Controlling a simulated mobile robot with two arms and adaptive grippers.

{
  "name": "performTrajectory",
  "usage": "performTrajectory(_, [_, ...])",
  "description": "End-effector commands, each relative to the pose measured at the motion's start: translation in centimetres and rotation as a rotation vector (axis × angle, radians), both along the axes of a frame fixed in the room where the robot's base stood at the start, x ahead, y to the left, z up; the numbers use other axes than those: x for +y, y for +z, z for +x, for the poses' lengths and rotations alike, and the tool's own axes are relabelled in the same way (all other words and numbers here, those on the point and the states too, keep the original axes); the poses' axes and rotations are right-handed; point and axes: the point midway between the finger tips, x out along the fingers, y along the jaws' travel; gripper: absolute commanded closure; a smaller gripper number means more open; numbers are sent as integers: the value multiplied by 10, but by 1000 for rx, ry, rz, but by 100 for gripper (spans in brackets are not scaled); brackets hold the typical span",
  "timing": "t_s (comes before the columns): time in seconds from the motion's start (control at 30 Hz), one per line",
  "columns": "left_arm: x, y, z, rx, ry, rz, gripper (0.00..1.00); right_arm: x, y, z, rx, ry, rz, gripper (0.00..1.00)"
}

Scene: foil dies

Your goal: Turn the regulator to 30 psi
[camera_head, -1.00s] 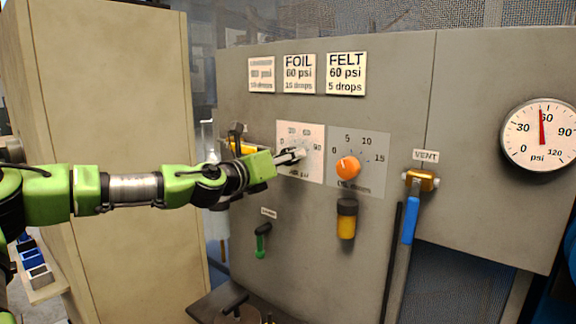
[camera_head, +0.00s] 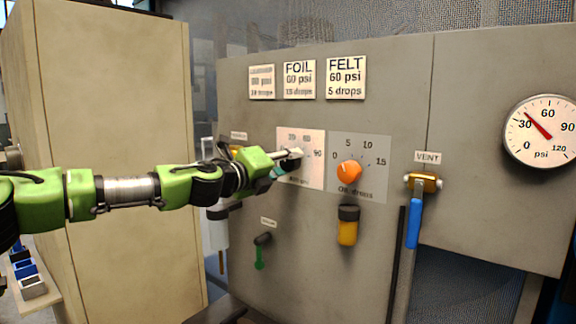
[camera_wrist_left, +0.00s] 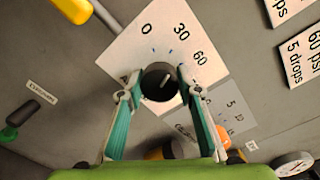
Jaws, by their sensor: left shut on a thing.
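The regulator dial plate (camera_head: 315,171) is a pale square on the grey panel, marked in psi, with 90 readable at its right. In the left wrist view its 0, 30 and 60 marks show around a dark round regulator knob (camera_wrist_left: 158,84) with a short white pointer. My left gripper (camera_head: 297,156) is at the plate; its fingers in the left wrist view (camera_wrist_left: 157,90) are shut on either side of the knob.
An orange oil-drops knob (camera_head: 349,172) sits just right of the regulator. A beige cabinet (camera_head: 115,110) stands left, behind my arm.

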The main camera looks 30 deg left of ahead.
Motion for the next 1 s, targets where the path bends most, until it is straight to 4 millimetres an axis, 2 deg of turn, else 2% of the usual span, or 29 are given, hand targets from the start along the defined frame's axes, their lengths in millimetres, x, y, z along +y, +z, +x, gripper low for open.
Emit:
performTrajectory(0.37, [0,0,0,1,-1,-3,89,1,0,0,0,0,1,60])
performTrajectory(0.4, [0,0,0,0,0,-3,57,1,0,0,0,0,1,60])
performTrajectory(0.43, [0,0,0,0,0,-3,50,1,0,0,0,0,1,60])
performTrajectory(0.8, [0,0,-1,0,0,-2,50,1,0,0,-1,0,1,60])
performTrajectory(1.0, [1,3,-11,-3,0,-1,50,1,0,0,0,0,1,60])
